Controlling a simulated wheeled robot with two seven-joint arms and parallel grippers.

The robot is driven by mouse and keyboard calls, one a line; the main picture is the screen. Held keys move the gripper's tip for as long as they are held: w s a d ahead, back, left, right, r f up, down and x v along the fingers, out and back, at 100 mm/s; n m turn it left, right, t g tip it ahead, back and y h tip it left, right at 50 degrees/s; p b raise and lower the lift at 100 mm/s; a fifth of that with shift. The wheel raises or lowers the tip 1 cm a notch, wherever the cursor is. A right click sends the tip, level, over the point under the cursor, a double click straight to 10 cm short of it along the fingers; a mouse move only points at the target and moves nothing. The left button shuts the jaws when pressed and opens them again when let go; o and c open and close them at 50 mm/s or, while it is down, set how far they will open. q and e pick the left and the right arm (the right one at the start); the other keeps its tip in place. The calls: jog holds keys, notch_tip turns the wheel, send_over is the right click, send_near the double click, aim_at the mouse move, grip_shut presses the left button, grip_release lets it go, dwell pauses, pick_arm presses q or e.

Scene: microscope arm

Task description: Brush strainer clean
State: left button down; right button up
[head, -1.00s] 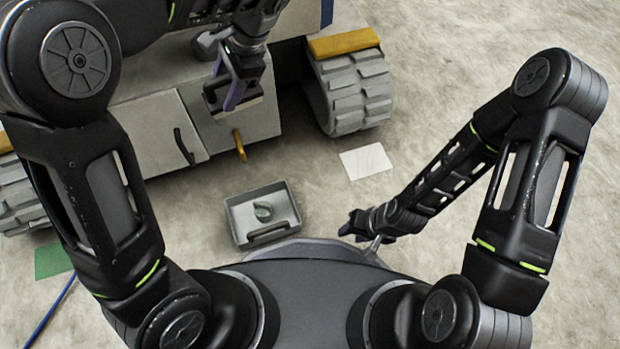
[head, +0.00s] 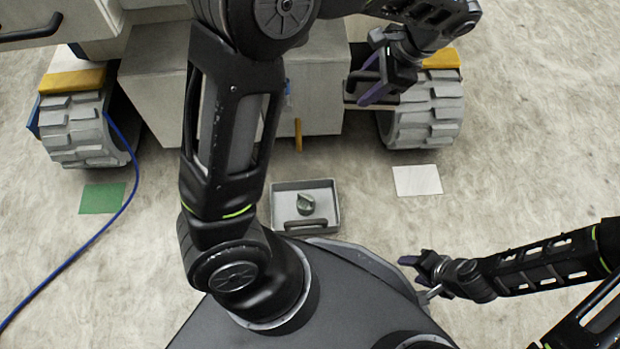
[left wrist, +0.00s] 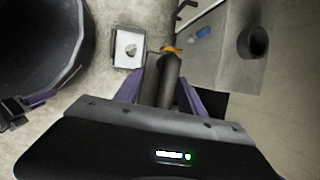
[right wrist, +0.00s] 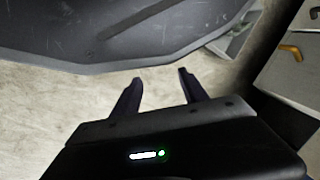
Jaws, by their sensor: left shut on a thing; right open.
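My left gripper (head: 375,88) is shut on a dark rod-like thing (left wrist: 168,80), which lies between its purple fingers in the left wrist view. In the head view it hovers in front of the grey vehicle, near the right wheel, and a tan-edged piece shows under the fingers. I cannot tell for sure whether the held thing is a brush. A small green rounded thing (head: 305,204) lies in a grey tray (head: 333,222) on the floor; I cannot tell whether it is the strainer. My right gripper (right wrist: 158,85) is open and empty, low beside my base.
The grey vehicle (head: 150,85) has treaded wheels (head: 88,130) and an orange handle (head: 298,135). A green square (head: 102,198) and a white square (head: 418,180) lie on the floor. A blue cable (head: 62,268) runs along the left. Floor at right is clear.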

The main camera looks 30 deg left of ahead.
jog(key=o, duration=0.3)
jog(key=shift+f, duration=0.1)
pick_arm(q)
jog(key=s+a+f+n+h, duration=0.2)
jog(key=s+f+n+h, duration=0.1)
jog(key=f+n, duration=0.6)
jog(key=s+a+f+n+h, duration=0.3)
jog(key=f+n, duration=0.6)
jog(key=f, duration=0.5)
jog(key=s+a+f+n+g+h, duration=0.1)
jog(key=s+a+f+n+h, duration=0.1)
jog(key=f+n, duration=0.7)
notch_tip(320, 180, down, 3)
jog(key=shift+s+a+n+h+b, duration=0.3)
jog(key=shift+s+n+h, duration=0.15)
jog(key=shift+s, duration=0.75)
pick_arm(e)
jog(key=shift+o, duration=0.2)
jog(key=shift+f, duration=0.2)
